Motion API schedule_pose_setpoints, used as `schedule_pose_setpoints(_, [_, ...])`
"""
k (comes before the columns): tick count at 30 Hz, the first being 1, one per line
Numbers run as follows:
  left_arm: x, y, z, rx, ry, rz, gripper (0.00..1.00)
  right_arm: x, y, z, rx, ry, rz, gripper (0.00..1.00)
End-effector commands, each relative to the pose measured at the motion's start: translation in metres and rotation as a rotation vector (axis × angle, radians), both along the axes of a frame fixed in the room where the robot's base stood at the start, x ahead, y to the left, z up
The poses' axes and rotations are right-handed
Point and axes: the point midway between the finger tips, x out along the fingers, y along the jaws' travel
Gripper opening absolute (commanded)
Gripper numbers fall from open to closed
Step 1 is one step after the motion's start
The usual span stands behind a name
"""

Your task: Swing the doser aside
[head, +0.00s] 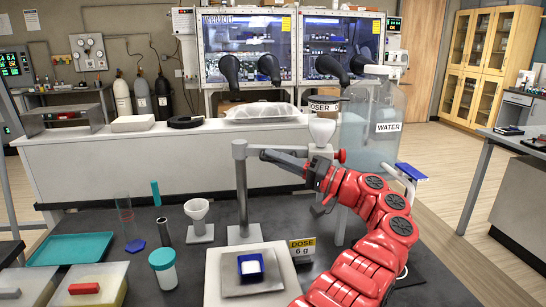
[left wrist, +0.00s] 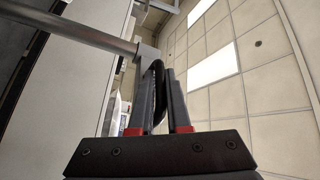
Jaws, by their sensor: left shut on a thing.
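The doser stands on a grey post (head: 241,195) behind the balance. Its bar runs right from the post top to a white funnel (head: 322,130) labelled DOSER, with a red knob (head: 341,156) nearby. My left gripper (head: 270,155) reaches leftward along the bar. In the left wrist view, its fingers (left wrist: 160,88) are shut around a black curved piece (left wrist: 158,85) below the end block of a grey bar (left wrist: 75,32). My red arm hides part of the doser. A blue square cup (head: 251,266) sits on the balance (head: 215,280). My right gripper is not in view.
A large WATER container (head: 372,115) stands close behind the doser. A small funnel stand (head: 199,220), a white jar with a green lid (head: 163,268) and a teal tray (head: 68,248) are to the left. A DOSE 6 g sign (head: 302,247) stands beside the balance.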

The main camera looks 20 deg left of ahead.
Motion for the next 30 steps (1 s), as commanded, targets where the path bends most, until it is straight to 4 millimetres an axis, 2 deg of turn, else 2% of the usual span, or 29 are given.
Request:
schedule_pose_setpoints(16, [-0.0034, 0.0022, -0.0028, -0.004, 0.004, 0.021, 0.0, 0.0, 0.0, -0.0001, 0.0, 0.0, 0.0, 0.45])
schedule_pose_setpoints(17, [-0.0034, 0.0023, -0.0029, -0.004, 0.005, 0.022, 0.17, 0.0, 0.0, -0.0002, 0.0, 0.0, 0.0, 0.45])
schedule_pose_setpoints(21, [-0.0028, 0.0014, -0.0025, -0.004, 0.004, 0.018, 0.43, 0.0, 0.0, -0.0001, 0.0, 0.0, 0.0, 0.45])
schedule_pose_setpoints(30, [-0.002, -0.0013, -0.0017, -0.002, 0.003, 0.011, 0.45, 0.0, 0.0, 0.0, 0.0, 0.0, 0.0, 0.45])
